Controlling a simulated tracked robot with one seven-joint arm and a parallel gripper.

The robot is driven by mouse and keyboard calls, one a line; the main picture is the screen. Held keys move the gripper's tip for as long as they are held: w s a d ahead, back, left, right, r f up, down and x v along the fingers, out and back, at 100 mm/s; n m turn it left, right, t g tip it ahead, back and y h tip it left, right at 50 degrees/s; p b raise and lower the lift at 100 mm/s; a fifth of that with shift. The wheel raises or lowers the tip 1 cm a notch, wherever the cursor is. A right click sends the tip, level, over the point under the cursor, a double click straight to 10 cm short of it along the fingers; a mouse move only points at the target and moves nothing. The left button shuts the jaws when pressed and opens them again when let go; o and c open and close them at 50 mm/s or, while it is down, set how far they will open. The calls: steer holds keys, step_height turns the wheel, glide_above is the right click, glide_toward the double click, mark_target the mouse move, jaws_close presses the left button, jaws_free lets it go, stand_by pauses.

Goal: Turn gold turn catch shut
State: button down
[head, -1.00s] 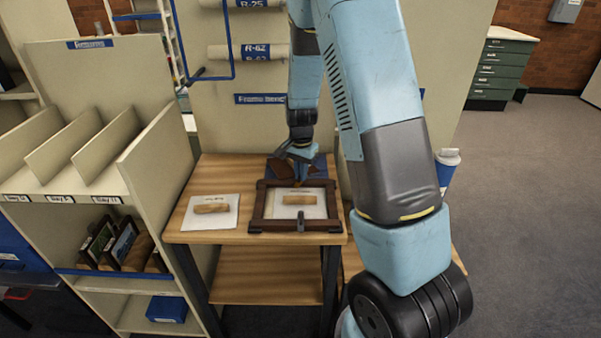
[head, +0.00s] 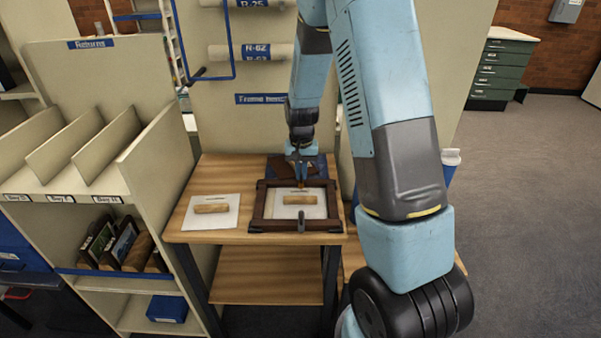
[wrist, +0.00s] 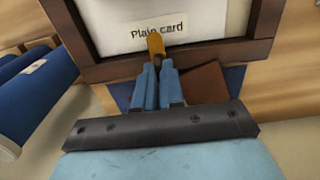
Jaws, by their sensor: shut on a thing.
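The dark wooden frame (head: 258,207) lies flat on the bench, with a pale card panel inside it. In the wrist view the frame (wrist: 213,53) surrounds a backing with a label reading "Plain card" (wrist: 160,31). The gold turn catch (wrist: 155,43) stands at the frame's edge near me, its rounded end reaching over the inner edge onto the backing. My gripper (wrist: 157,67) is shut on the catch, its blue fingertips close together at the catch's lower end. In the head view my gripper (head: 301,178) is at the frame's far edge. A dark catch (head: 301,221) sits on the near edge.
A brown piece (wrist: 203,83) lies beside my fingers on a blue surface. Shelves with dividers (head: 75,150) stand at the left.

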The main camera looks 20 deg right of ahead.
steer(key=shift+w+a, duration=0.1)
steer(key=shift+w, duration=0.05)
steer(key=c, duration=1.2)
jaws_free()
steer(key=shift+c, duration=0.2)
step_height(320, 180, up, 14)
steer(key=shift+f, duration=0.15)
steer(key=s+r+n+t, duration=0.2)
steer(key=s+r+t, duration=0.1)
steer(key=s+r, duration=1)
steer(key=s+r+n+t, duration=0.1)
steer(key=s+r, duration=0.3)
steer(key=s, duration=1.1)
steer(key=shift+s+r+t, duration=0.3)
steer(key=shift+t, duration=0.5)
